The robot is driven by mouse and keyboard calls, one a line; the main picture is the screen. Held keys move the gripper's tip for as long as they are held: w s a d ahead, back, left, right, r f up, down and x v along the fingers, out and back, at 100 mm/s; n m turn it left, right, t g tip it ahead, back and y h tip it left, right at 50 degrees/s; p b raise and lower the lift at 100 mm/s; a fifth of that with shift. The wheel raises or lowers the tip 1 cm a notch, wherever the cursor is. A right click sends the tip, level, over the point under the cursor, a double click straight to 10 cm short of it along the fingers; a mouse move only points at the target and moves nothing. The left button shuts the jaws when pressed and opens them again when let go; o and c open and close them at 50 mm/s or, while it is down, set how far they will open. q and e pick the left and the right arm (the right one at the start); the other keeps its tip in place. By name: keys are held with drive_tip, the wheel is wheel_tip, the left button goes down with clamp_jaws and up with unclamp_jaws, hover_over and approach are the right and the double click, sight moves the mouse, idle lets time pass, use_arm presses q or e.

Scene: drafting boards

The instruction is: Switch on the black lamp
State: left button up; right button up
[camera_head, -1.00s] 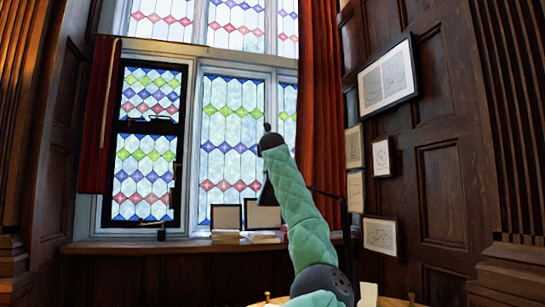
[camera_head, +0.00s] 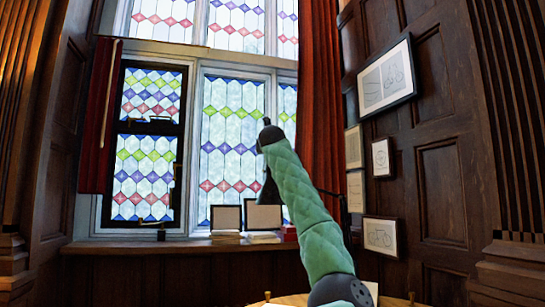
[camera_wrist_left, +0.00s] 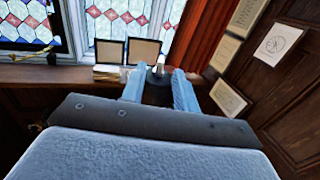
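The black lamp is mostly hidden behind a green padded arm of mine in the head view. A dark shape that looks like its shade (camera_head: 268,192) shows left of the arm, and a thin dark rod shows to the right. In the left wrist view, a dark object that may be the lamp (camera_wrist_left: 157,92) shows between the fingers, with a pale spot near its top. My left gripper (camera_wrist_left: 158,88) has its two blue fingers apart; I see no clear contact. Its fingers are hidden in the head view. My right gripper is in neither view.
A wooden sill (camera_head: 190,246) under the stained-glass window holds dark-framed panels (camera_head: 226,217), pale books (camera_head: 263,237) and red books (camera_head: 289,232). A red curtain (camera_head: 320,110) hangs at right. Framed drawings (camera_head: 387,78) line the panelled wall. A round wooden surface (camera_head: 292,299) lies below the arm.

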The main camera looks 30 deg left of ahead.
use_arm(q)
drive_tip(key=shift+v, duration=1.2)
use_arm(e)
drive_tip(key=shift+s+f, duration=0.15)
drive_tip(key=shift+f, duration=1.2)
